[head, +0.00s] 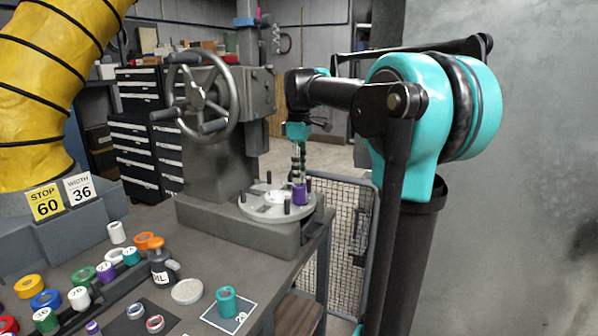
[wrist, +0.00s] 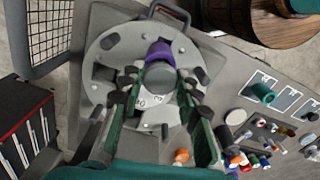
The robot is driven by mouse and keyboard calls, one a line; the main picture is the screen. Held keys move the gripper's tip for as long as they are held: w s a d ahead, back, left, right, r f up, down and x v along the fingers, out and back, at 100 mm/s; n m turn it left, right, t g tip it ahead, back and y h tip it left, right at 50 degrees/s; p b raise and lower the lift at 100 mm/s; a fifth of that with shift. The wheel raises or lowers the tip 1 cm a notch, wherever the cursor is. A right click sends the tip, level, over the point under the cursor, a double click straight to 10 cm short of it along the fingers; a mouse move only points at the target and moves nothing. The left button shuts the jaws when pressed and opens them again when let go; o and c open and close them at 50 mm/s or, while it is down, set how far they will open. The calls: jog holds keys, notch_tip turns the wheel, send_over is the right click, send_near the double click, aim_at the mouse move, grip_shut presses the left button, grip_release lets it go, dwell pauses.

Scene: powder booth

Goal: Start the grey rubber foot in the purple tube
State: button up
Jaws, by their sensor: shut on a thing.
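The purple tube (head: 300,194) stands upright on the round grey plate (head: 262,211) of the press-like machine, near its right side. In the wrist view the purple tube (wrist: 159,51) shows as an arc beyond the grey rubber foot (wrist: 160,76). My gripper (wrist: 160,85) is shut on the foot, with a dark finger pad on each side of it. In the head view my gripper (head: 298,167) points down right above the tube. The foot covers most of the tube's mouth in the wrist view. I cannot tell whether foot and tube touch.
Short dark posts stand around the plate. A handwheel (head: 203,97) is at its left. A black bottle (head: 161,266), coloured rings and a teal tube on a marked card (head: 228,303) lie on the bench (head: 188,235). A mesh panel (head: 340,240) stands right of the bench.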

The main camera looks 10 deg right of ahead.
jog(key=shift+f, duration=0.75)
jog(key=o, duration=1)
notch_tip(320, 180, up, 12)
jog(key=shift+f, duration=0.1)
